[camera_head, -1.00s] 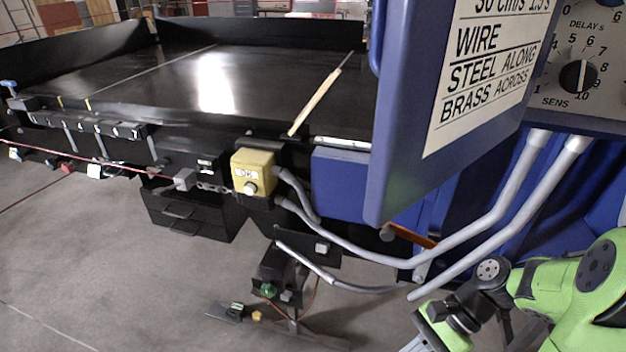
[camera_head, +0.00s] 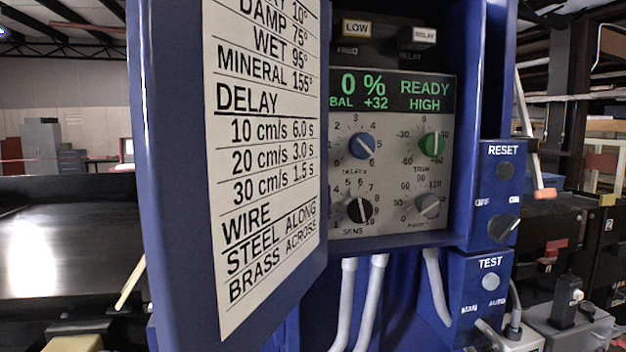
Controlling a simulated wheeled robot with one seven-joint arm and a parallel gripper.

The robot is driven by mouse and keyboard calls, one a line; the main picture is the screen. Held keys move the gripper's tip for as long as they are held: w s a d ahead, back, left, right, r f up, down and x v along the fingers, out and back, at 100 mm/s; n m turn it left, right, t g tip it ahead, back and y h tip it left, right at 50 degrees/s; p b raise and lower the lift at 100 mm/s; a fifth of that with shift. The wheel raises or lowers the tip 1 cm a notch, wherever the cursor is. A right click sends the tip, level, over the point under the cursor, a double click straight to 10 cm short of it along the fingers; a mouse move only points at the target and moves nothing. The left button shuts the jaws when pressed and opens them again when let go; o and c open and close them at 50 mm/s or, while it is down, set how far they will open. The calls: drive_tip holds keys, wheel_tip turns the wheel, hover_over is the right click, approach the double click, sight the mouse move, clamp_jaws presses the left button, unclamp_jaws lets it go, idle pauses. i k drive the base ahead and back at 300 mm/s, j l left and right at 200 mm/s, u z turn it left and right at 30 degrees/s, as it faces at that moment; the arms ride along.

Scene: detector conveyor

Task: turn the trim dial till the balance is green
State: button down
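The trim dial is a green round knob (camera_head: 432,144) at the upper right of the grey control panel (camera_head: 397,220) inside the open blue cabinet. The word TRIM is printed below it, and its scale runs from -30 on the left side. Its pale pointer line looks roughly upright; its exact angle is hard to read. The display (camera_head: 392,92) above shows 0 %, READY, BAL +32 and HIGH, all in green lettering. My gripper is not in the current view, and nothing touches the dial.
The open cabinet door (camera_head: 175,190) with a printed chart stands left of the panel. A blue knob (camera_head: 362,145), a black SENS knob (camera_head: 360,210) and a grey knob (camera_head: 427,205) sit near the dial.

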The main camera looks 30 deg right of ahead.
sight(432, 145)
drive_tip(key=z, duration=1.4)
